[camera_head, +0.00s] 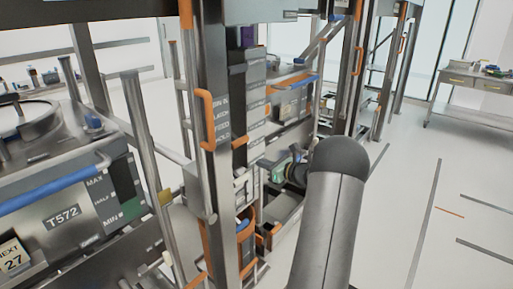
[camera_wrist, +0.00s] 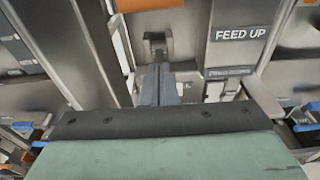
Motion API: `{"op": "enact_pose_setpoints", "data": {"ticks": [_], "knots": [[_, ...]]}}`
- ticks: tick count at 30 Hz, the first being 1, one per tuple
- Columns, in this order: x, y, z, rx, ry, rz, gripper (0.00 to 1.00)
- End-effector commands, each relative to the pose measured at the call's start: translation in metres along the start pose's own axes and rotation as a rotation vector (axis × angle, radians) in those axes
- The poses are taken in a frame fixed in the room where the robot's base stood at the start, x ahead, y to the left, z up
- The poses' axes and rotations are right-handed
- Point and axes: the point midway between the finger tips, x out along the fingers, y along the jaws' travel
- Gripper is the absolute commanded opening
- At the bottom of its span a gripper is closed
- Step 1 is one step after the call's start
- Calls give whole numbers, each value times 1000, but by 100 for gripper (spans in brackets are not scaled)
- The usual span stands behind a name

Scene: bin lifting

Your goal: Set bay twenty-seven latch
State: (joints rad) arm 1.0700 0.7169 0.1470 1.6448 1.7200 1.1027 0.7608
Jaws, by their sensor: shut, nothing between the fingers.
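In the wrist view my gripper (camera_wrist: 158,72) has its narrow fingers together, with nothing between them. Its tips point at a small metal bracket or latch part (camera_wrist: 155,46) on the steel frame straight ahead. I cannot tell whether they touch. A "FEED UP" label (camera_wrist: 241,34) is on the panel to the right of it. In the head view my gripper (camera_head: 279,163) is beside the middle rack post, partly hidden by my own arm. No latch numbered twenty-seven is readable.
A steel bin marked T572 (camera_head: 64,216) with a blue handle bar stands at the left. An upright post (camera_head: 216,120) with an orange handle (camera_head: 206,118) is close to my gripper. A steel bench (camera_head: 475,88) stands at the far right. The floor at right is mostly clear.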

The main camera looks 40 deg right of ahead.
Motion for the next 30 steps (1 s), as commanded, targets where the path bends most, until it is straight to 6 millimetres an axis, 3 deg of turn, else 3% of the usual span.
{"op": "enact_pose_setpoints", "data": {"ticks": [5,17,22,30], "knots": [[19,2,1,-1,0,6,0],[102,2,2,-3,0,5,0],[91,1,29,-4,-1,2,0],[86,1,38,-2,1,2,0]]}}
